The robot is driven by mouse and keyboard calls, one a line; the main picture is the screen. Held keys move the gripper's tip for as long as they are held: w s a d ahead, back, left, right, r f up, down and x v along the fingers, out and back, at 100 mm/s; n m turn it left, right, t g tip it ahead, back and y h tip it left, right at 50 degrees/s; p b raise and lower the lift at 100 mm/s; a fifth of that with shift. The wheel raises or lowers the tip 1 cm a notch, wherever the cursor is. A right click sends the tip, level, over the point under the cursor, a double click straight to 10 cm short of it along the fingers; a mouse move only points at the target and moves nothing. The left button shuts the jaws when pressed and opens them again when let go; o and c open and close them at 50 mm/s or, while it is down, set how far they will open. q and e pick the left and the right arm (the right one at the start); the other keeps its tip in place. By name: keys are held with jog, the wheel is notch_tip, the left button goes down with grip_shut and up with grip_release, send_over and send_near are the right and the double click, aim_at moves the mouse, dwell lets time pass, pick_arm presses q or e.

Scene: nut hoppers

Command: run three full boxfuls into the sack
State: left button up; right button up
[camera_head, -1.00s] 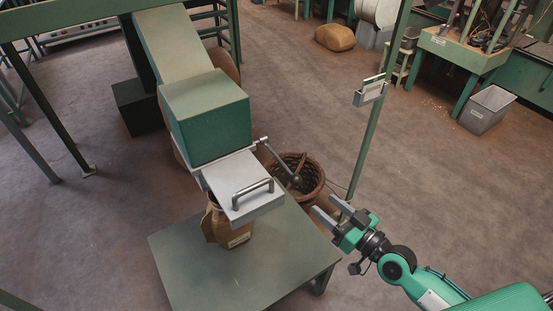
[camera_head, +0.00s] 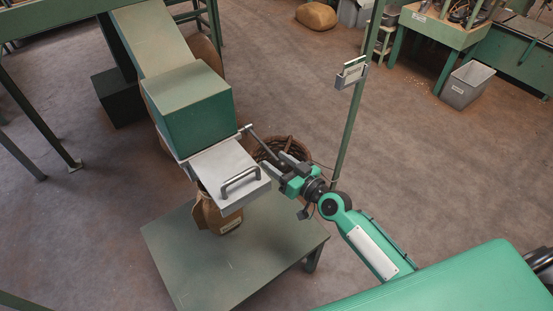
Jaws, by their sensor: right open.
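A green hopper box (camera_head: 190,112) stands at the foot of a sloping chute (camera_head: 158,38). Below its front is a grey metal box (camera_head: 215,163) with a bar handle (camera_head: 240,181). A brown sack (camera_head: 213,214) with a small pale label stands under the grey box on a green table (camera_head: 210,270). A thin lever (camera_head: 261,143) sticks out from the hopper's right side. Its knob end is hidden at my fingers. My right gripper (camera_head: 271,161) is open, its fingers at the lever's end; I cannot tell whether they touch it. My left gripper is out of view.
A wicker basket (camera_head: 292,146) stands on the floor behind my right gripper. A green post (camera_head: 357,110) with a card holder (camera_head: 351,73) rises right of it. A grey bin (camera_head: 467,84) and a workbench (camera_head: 440,28) are at the far right. The floor between is clear.

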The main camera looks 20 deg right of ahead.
jog(key=shift+w+a, duration=0.2)
jog(key=shift+w, duration=0.15)
jog(key=shift+c, duration=0.2)
grip_shut()
jog(key=shift+r, duration=0.1)
